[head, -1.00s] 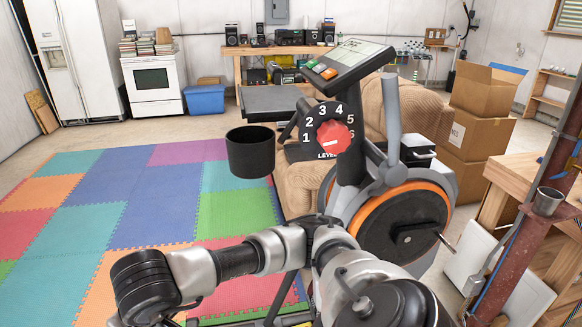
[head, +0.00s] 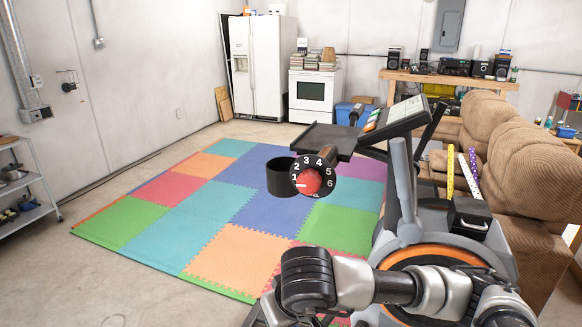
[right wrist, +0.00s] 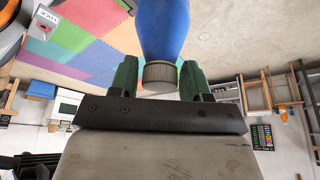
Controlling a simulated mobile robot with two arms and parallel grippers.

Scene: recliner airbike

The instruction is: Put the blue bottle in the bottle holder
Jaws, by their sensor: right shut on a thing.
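The blue bottle (right wrist: 163,25) shows in the right wrist view with its grey cap (right wrist: 160,76) toward the camera. Its far end is cut off by the frame's top. My right gripper (right wrist: 159,64) has a green finger on each side of the bottle at the cap end and is shut on it. The bottle holder (head: 281,178) is a black cup in the head view, beside the exercise bike's red level dial (head: 309,181). One of my arms crosses the bottom right of the head view. The bottle and my left gripper are not in the head view.
The exercise bike (head: 404,190) stands right of centre, with a brown recliner (head: 515,150) behind it. A coloured foam mat (head: 215,205) covers the floor to the left, clear of objects. A shelf (head: 32,212) stands at the far left.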

